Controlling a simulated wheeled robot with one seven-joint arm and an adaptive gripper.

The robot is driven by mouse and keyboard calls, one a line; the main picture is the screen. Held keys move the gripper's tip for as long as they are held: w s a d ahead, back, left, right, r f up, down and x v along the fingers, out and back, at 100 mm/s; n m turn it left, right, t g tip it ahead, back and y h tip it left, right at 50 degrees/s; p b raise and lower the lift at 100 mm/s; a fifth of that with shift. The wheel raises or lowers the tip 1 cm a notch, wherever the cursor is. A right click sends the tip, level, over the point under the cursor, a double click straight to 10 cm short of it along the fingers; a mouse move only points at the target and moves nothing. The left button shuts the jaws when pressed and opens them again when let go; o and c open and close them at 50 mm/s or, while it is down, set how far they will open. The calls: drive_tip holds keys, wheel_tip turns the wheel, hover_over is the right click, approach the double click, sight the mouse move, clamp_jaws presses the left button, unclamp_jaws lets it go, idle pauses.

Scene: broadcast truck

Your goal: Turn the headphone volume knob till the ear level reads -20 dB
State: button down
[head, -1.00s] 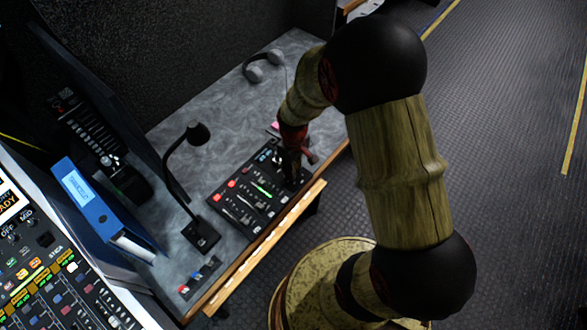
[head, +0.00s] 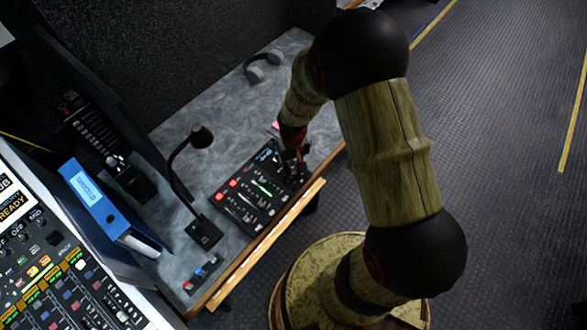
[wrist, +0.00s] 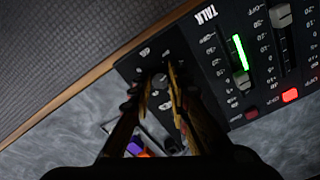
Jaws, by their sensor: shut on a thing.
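The small black mixer (head: 232,204) lies near the front edge of the grey desk, with red buttons, faders and a green lit strip. In the wrist view the mixer panel (wrist: 205,62) shows upside-down lettering, "TALK" and a green level strip (wrist: 239,52). My gripper (head: 293,166) is at the mixer's right end, pointing down. In the wrist view my gripper (wrist: 161,86) has its two fingers on either side of a small round grey knob (wrist: 160,79), shut on it. The fingers hide part of the knob and its labels. I cannot read an ear level figure.
A gooseneck microphone (head: 201,136) stands left of the mixer. Headphones (head: 262,67) lie at the desk's back. A blue binder (head: 105,205) and a large console (head: 55,275) are at the left. Purple and orange items (wrist: 140,149) lie beyond the fingers in the wrist view.

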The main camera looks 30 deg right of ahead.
drive_tip(key=c, duration=1.7)
unclamp_jaws()
drive_tip(key=shift+o, duration=0.2)
drive_tip(key=shift+r, duration=0.1)
wheel_tip(320, 180, up, 12)
